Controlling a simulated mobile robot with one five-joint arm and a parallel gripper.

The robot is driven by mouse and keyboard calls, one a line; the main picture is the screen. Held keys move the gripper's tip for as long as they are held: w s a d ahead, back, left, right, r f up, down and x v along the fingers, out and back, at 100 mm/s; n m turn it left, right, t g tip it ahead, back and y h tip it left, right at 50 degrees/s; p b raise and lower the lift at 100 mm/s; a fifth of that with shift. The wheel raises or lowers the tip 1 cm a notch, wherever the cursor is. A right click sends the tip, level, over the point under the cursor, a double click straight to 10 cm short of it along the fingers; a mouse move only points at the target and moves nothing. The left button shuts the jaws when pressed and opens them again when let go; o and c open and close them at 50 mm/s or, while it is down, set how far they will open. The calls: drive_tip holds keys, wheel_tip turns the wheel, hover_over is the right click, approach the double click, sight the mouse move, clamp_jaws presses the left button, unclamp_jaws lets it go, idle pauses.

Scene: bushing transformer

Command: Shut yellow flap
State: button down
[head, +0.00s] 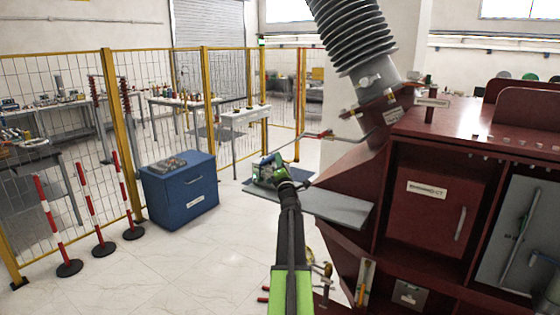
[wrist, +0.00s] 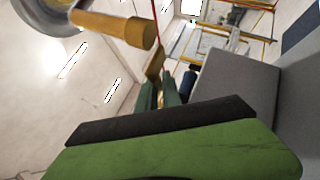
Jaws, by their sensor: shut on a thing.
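My gripper (head: 268,172) is at the left end of a grey plate (head: 338,207) that juts out from the dark red transformer housing. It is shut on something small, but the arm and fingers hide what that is. In the wrist view, a green finger with a black pad fills the lower part, and a grey surface (wrist: 237,75) lies against it on the right. A yellow cylindrical piece (wrist: 115,29) shows at the upper left of the wrist view, apart from the green finger. I cannot make out a yellow flap for certain in either view.
The dark red housing (head: 435,155) stands close on the right, with a ribbed grey bushing (head: 352,35) above. A blue cabinet (head: 180,190) and red-white posts (head: 90,215) stand to the left, before a yellow-framed mesh fence (head: 122,135). The floor between cabinet and arm is clear.

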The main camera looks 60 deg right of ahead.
idle(0.4)
drive_tip(key=shift+s+a+t+y, duration=0.1)
drive_tip(key=shift+t+y, duration=0.2)
drive_tip(key=s+a+n+t+y, duration=0.2)
drive_tip(key=n+y, duration=0.4)
drive_tip(key=y, duration=0.6)
drive_tip(key=s+a+n+t+y, duration=0.1)
drive_tip(key=s+n+t+y, duration=0.2)
drive_tip(key=n+y, duration=0.4)
drive_tip(key=y, duration=0.4)
drive_tip(key=shift+a+y, duration=0.35)
drive_tip(key=shift+y, duration=0.05)
